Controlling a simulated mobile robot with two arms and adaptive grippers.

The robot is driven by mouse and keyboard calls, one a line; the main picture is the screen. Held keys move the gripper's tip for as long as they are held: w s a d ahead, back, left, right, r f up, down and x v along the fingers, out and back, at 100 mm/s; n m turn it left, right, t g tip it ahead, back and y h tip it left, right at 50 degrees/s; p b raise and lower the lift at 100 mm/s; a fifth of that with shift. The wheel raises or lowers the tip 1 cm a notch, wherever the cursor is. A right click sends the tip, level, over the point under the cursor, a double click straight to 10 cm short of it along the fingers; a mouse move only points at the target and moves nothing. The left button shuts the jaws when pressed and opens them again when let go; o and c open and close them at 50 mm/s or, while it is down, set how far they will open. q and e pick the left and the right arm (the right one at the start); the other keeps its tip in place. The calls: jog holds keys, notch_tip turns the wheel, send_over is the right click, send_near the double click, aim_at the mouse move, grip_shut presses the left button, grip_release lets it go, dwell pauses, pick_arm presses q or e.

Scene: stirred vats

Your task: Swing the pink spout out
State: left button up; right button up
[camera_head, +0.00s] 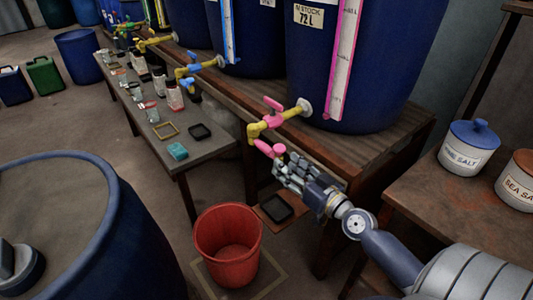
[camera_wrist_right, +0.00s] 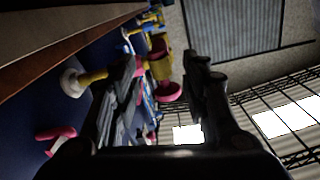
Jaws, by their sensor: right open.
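The pink-ended spout (camera_head: 268,150) hangs from a yellow tap (camera_head: 256,130) with a pink handle (camera_head: 273,104), low on the blue vat (camera_head: 390,60) with the pink level strip. My right gripper (camera_head: 288,168) is just below and right of the spout in the head view. It is open. In the right wrist view the pink spout (camera_wrist_right: 168,91) and its yellow pipe (camera_wrist_right: 160,68) show in the gap between the two fingers. I cannot tell whether a finger touches it. My left gripper is not in view.
A red bucket (camera_head: 228,249) stands on the floor below. A blue drum (camera_head: 150,240) fills the lower left. The wooden bench (camera_head: 395,140) carries the vats. Salt jars (camera_head: 467,150) stand on a table at the right. A low table (camera_head: 200,148) holds small bottles and trays.

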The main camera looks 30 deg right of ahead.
aim_at(266, 149)
jog(key=w, duration=0.2)
jog(key=w+p, duration=0.1)
jog(key=w, duration=0.5)
jog(key=shift+w+a+p, duration=0.2)
jog(key=shift+a+p, duration=0.15)
jog(key=shift+p, duration=0.05)
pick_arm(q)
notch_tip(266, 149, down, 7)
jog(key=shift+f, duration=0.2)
pick_arm(e)
jog(key=shift+w, duration=0.85)
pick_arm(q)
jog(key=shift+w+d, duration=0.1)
